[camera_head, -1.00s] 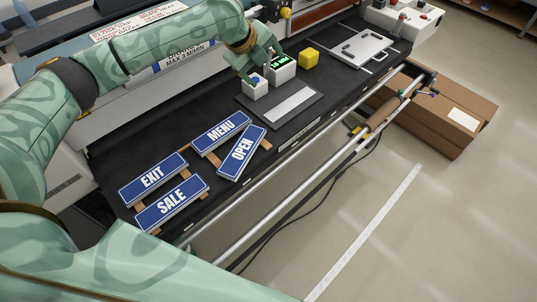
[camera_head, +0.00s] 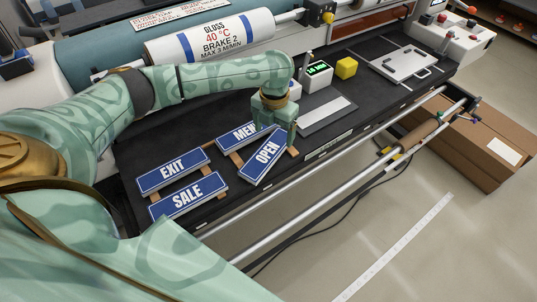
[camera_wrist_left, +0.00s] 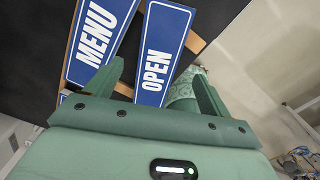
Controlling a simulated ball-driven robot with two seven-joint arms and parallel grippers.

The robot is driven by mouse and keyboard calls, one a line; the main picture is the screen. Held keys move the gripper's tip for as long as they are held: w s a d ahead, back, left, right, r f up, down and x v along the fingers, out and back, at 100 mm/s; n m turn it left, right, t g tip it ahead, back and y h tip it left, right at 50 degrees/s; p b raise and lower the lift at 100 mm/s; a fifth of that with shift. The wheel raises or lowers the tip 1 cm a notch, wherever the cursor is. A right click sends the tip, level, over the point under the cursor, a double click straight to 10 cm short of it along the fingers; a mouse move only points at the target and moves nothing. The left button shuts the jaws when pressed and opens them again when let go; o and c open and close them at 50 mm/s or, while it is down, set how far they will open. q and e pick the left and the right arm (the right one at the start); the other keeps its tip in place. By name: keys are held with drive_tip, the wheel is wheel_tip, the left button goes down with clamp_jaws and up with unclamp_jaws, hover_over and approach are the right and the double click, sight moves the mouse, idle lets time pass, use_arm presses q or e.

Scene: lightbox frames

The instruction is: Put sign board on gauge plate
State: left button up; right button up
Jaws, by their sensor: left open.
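Four blue sign boards with white letters lie on wooden strips on the black bench: EXIT (camera_head: 172,171), SALE (camera_head: 187,197), MENU (camera_head: 236,138) and OPEN (camera_head: 264,157). A flat grey plate with a pale strip, apparently the gauge plate (camera_head: 325,116), lies bare to the right, beside a box with green digits (camera_head: 318,71). My left gripper (camera_head: 285,138) is open and empty at the far end of OPEN, partly covering MENU. In the left wrist view its fingers (camera_wrist_left: 157,84) are spread to either side of the end of OPEN; contact cannot be told. My right gripper is out of view.
A yellow cube (camera_head: 346,68) and a white plate with a handle (camera_head: 403,63) stand further right. A roller (camera_head: 210,38) runs behind the bench, and metal rails (camera_head: 330,180) run along its front. A cardboard box (camera_head: 480,150) is on the floor.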

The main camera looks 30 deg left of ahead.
sight(274, 145)
use_arm(q)
drive_tip(key=f, duration=0.1)
drive_tip(key=f+b, duration=0.1)
drive_tip(key=f, duration=0.1)
drive_tip(key=f+b, duration=0.1)
drive_tip(key=f, duration=0.1)
drive_tip(key=shift+w+a+f, duration=0.1)
drive_tip(key=shift+w+f, duration=0.1)
drive_tip(key=shift+w, duration=0.1)
drive_tip(key=shift+r, duration=0.1)
drive_tip(key=c, duration=1.2)
